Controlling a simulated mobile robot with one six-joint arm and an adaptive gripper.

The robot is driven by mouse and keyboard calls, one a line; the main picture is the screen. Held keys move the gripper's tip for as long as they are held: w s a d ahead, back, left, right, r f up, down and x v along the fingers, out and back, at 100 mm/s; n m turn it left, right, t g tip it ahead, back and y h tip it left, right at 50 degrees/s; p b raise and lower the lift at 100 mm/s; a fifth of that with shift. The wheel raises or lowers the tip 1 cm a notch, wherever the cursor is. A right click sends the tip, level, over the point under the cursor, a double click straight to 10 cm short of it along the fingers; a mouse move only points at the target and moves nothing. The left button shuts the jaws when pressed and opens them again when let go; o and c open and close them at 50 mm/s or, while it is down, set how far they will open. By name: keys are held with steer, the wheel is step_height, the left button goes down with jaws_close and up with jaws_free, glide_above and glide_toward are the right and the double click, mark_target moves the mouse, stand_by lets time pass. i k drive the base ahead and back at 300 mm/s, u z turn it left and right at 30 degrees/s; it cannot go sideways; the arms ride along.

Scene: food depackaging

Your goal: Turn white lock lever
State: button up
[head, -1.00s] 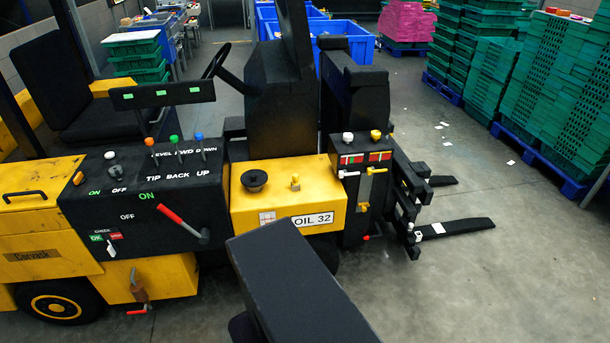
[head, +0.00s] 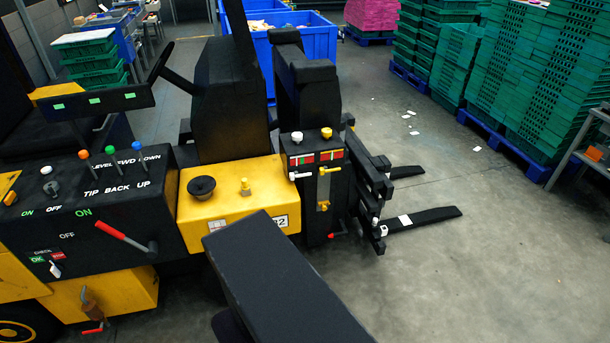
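The white lock lever (head: 301,176) is a small white handle at the left of the black control panel (head: 310,212) on the front end of the yellow and black forklift (head: 236,196). It points out sideways, roughly level. A yellow lever (head: 329,170) is just to its right, above a grey upright slot plate. White and yellow knobs stand on top of the panel. A black block, likely a link of my arm, fills the bottom middle and covers part of the forklift's lower side. My gripper does not show, so its state is hidden.
Two black forks (head: 424,219) stick out to the right, low over the floor. Green crate stacks (head: 515,75) on blue pallets stand at the back right. A table edge (head: 580,155) is at the far right. Grey floor (head: 480,270) is clear at the lower right.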

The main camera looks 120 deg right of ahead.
mark_target(295, 174)
steer(key=z, duration=0.9)
steer(key=i, duration=0.5)
steer(key=u, duration=0.35)
steer(key=k, duration=0.1)
steer(key=z, duration=2.45)
